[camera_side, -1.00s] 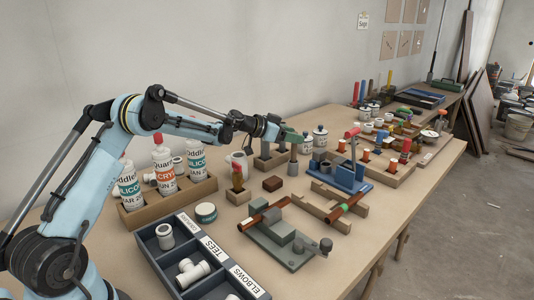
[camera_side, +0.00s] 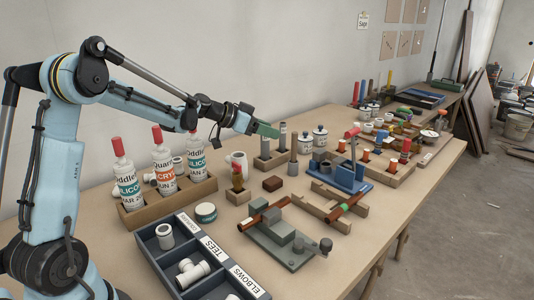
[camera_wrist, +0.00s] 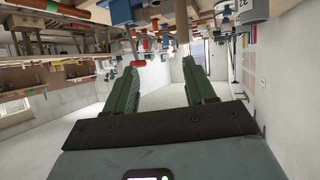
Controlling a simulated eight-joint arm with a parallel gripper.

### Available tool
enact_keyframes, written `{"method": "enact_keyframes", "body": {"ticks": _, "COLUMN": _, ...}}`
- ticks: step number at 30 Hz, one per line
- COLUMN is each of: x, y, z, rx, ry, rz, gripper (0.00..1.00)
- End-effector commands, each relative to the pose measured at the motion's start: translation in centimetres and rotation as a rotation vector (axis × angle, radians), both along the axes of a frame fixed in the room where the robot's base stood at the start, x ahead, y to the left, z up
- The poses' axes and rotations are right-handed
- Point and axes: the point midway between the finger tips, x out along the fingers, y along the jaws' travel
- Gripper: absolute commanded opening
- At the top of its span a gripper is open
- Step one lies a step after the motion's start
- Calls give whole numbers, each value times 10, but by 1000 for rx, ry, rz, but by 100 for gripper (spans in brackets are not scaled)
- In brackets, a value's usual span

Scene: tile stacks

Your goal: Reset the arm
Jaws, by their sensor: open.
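The wrist picture appears upside down, with the bench at the top and the wall beyond. My gripper touches nothing that I can see.
Bottles with red caps stand in a wooden box (camera_side: 134,219) near my arm. A dark tray of white fittings (camera_side: 178,264), a grey clamp fixture (camera_side: 284,243) and a blue vise (camera_side: 349,179) sit on the bench. The air around my gripper is clear.

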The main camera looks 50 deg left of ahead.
Motion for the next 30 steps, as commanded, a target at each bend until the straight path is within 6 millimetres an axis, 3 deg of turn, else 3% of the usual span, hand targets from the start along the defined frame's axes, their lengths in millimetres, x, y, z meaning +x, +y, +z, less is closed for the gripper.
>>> {"method": "enact_keyframes", "body": {"ticks": 1, "x": -9, "y": -17, "z": 5, "rx": -2, "ry": 36, "rz": -5, "gripper": 55}}
{"method": "enact_keyframes", "body": {"ticks": 6, "x": -45, "y": -63, "z": 14, "rx": -3, "ry": 168, "rz": 15, "gripper": 55}}
{"method": "enact_keyframes", "body": {"ticks": 15, "x": -125, "y": -122, "z": 14, "rx": 30, "ry": 351, "rz": 98, "gripper": 55}}
{"method": "enact_keyframes", "body": {"ticks": 24, "x": -207, "y": -148, "z": -7, "rx": 90, "ry": 452, "rz": 223, "gripper": 55}}
{"method": "enact_keyframes", "body": {"ticks": 30, "x": -243, "y": -150, "z": -24, "rx": 120, "ry": 468, "rz": 298, "gripper": 55}}
